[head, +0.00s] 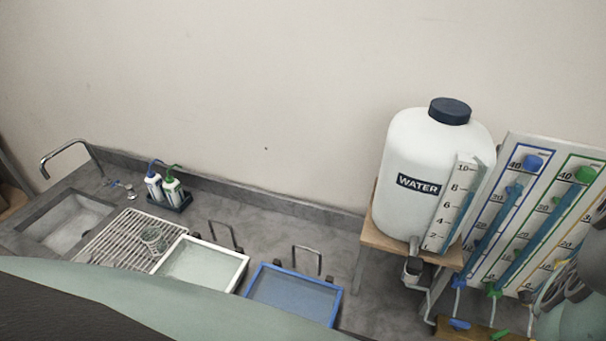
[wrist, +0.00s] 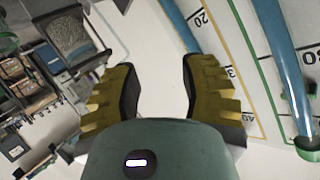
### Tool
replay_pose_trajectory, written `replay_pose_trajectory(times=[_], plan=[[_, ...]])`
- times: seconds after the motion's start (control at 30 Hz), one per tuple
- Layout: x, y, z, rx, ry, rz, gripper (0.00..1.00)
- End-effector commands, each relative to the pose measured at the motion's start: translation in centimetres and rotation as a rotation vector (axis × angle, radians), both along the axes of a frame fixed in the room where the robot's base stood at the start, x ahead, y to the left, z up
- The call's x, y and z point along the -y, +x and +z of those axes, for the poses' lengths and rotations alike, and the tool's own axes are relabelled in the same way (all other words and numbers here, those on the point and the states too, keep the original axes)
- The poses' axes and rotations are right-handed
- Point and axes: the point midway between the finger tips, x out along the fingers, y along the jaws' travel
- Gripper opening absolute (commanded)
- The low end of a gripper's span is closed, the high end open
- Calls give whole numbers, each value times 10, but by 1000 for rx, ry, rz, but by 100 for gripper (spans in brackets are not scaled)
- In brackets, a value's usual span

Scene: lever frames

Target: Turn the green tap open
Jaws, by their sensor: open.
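The green tap (head: 498,335) shows as a small green handle at the bottom edge of the head view, on a wooden strip below the tube panel. Only its upper part is in the picture. My gripper (wrist: 158,75) is open and empty in the wrist view, its two yellow ridged fingers spread wide with a pale surface beyond. The green tap cannot be made out between the fingers. In the head view grey parts of my arm cover the right edge, and I cannot make out the fingers there.
A blue tap (head: 459,324) sits left of the green one. The tube panel (head: 508,183) stands beside the white water tank (head: 408,150) on a wooden stand. In the wrist view, blue tubes (wrist: 277,45) pass right of the fingers. Trays (head: 294,296) and a sink stand left.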

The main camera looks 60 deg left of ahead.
Motion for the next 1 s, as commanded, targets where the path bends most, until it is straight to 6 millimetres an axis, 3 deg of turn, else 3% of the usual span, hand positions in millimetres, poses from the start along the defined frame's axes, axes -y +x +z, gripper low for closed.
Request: replay_pose_trajectory(times=[0.23,0.63,0.67,0.77,0.87,1.0], plan=[[-3,4,28,130,-39,26,42],[-4,4,35,160,-47,31,42],[-4,4,35,160,-47,31,46],[-5,4,39,184,-53,35,42],[-8,3,56,271,-78,49,42],[-16,-11,103,507,-142,73,42]])
